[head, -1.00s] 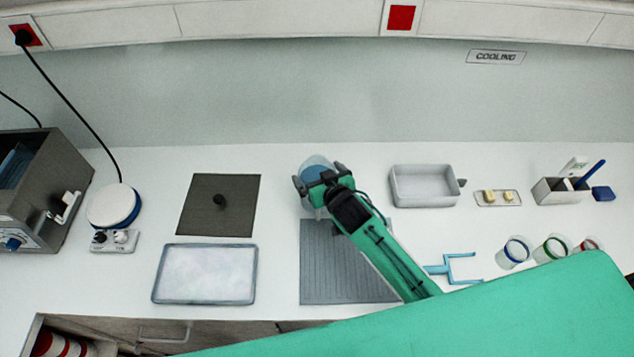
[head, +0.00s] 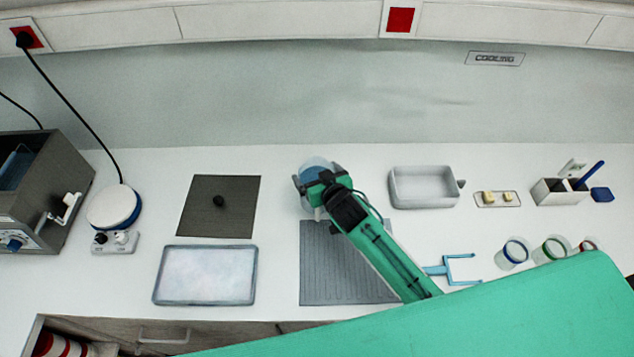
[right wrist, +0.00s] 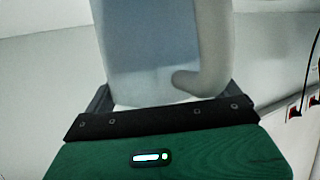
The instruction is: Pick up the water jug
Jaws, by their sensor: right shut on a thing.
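The water jug (head: 317,165) is a translucent, bluish vessel at the back middle of the counter in the head view, mostly hidden behind my right gripper (head: 321,180). In the right wrist view the jug (right wrist: 145,50) fills the middle, pale blue with a whitish curved handle (right wrist: 212,50) on its right side. My right gripper (right wrist: 168,100) has its fingers on both sides of the jug and is shut on it. Whether the jug's base touches the counter cannot be told. My left gripper is not in view.
A grey ribbed mat (head: 335,280) lies under my right arm. A grey basin (head: 425,202) stands to the right, a dark plate with a knob (head: 240,210) and a tray (head: 205,275) to the left. Several ringed beakers (head: 513,254) stand at the right. The wall (head: 250,100) is close behind.

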